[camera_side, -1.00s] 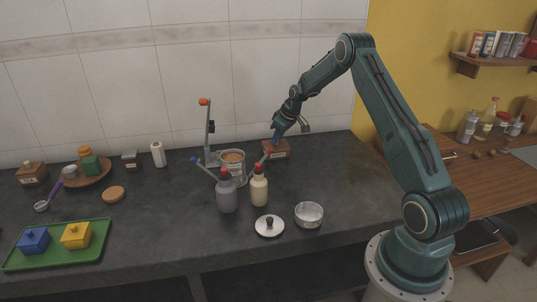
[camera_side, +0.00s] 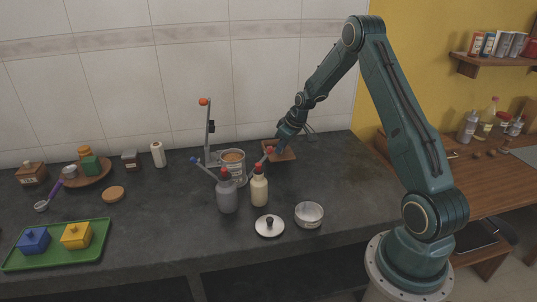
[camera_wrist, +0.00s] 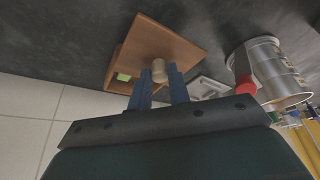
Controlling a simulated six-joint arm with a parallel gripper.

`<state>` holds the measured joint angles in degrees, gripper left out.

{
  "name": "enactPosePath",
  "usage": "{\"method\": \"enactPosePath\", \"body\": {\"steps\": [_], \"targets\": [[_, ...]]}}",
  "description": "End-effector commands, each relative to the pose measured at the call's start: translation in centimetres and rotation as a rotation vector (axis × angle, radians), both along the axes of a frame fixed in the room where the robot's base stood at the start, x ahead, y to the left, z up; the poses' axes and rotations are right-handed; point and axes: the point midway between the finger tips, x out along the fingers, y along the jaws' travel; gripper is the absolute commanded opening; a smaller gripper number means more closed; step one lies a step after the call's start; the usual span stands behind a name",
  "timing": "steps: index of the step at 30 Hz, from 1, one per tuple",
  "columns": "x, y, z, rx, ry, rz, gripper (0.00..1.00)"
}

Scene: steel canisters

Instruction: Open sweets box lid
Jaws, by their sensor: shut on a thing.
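The wooden sweets box (camera_wrist: 116,66) sits at the back right of the counter, with its lid (camera_wrist: 165,42) tilted away from it. A green thing (camera_wrist: 124,77) shows in the gap between box and lid. My gripper (camera_wrist: 160,80) is shut on the lid's pale round knob (camera_wrist: 159,69), with blue fingers on either side. In the side view my gripper (camera_side: 283,142) is over the box, and the lid (camera_side: 286,155) shows as a slanted brown panel below it. Most of the box is hidden there by the lid and gripper.
A metal can (camera_side: 232,167) and a stand with an orange top (camera_side: 208,130) are left of the box. The counter's right end is clear.

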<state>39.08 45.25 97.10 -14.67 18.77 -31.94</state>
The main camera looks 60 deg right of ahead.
Motion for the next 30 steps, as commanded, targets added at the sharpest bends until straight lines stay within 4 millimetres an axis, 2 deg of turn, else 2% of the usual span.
{"method": "enactPosePath", "body": {"steps": [1, 2, 4, 5, 19, 23, 30], "targets": [[-0.3, 0.4, 0.0, 0.011, 0.01, 0.007, 0.0], [-0.3, 0.4, 0.0, 0.011, 0.01, 0.007, 0.24], [-0.2, 0.4, -0.1, 0.011, 0.009, 0.006, 0.38], [-0.2, 0.4, 0.0, 0.01, 0.009, 0.005, 0.4], [-0.3, 0.2, 0.5, 0.006, 0.005, 0.002, 0.4], [-0.7, 0.1, 1.3, 0.006, 0.005, 0.002, 0.4], [-1.8, 0.1, 4.0, 0.005, 0.004, 0.002, 0.4]]}}
